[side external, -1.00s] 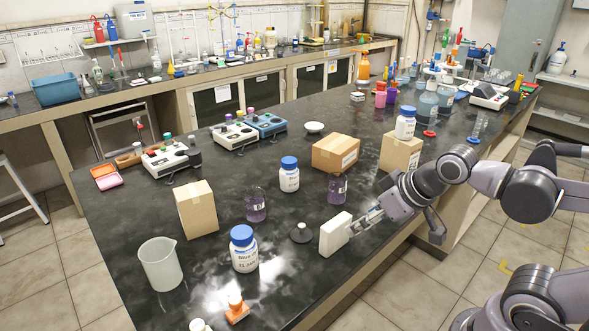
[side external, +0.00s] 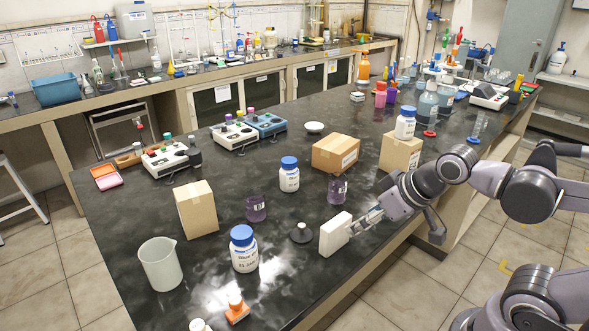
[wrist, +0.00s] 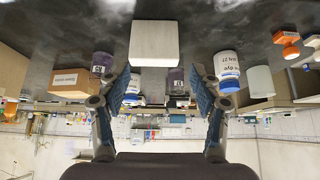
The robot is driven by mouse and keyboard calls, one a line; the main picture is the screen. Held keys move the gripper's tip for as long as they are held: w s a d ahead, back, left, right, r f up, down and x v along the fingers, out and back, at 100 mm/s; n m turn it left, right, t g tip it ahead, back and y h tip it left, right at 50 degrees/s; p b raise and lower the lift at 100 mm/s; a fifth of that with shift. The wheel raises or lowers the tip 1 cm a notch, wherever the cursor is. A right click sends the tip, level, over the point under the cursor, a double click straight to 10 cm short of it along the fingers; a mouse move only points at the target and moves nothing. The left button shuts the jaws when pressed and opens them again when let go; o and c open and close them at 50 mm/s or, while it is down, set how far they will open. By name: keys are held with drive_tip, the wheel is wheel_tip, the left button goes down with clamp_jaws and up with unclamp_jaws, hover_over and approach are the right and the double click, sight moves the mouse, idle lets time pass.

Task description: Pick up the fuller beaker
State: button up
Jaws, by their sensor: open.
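Two small clear beakers with purple liquid stand upright on the dark bench. One beaker (side external: 256,209) is left of centre; the other beaker (side external: 337,192) is farther right, near a cardboard box. They also show in the upside-down wrist view, the right one (wrist: 103,61) beyond the left finger, the left one (wrist: 176,82) between the fingers, partly hidden. I cannot tell surely which is fuller. My gripper (side external: 369,219) is open and empty low over the bench's right edge. A white box (side external: 335,234) stands right before its fingers, between them and the left beaker.
A black round stand (side external: 301,233) is just left of the white box. Blue-capped bottles (side external: 244,250) (side external: 289,175), cardboard boxes (side external: 196,209) (side external: 335,153) and a large translucent beaker (side external: 160,264) stand around. Bare bench lies between the left beaker and the front bottle.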

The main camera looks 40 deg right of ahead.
idle(0.4)
drive_tip(key=o, duration=0.3)
drive_tip(key=w+r+n+g, duration=0.1)
drive_tip(key=w+r+n, duration=0.3)
drive_tip(key=w+n, duration=0.2)
drive_tip(key=n+g+h, duration=0.3)
drive_tip(key=n, duration=2)
hover_over(254, 195)
drive_tip(key=s+a, duration=0.4)
drive_tip(key=s, duration=0.1)
wheel_tip(254, 195, down, 2)
drive_tip(key=x, duration=1)
drive_tip(key=shift+w+f, duration=0.15)
drive_tip(key=c, duration=1.3)
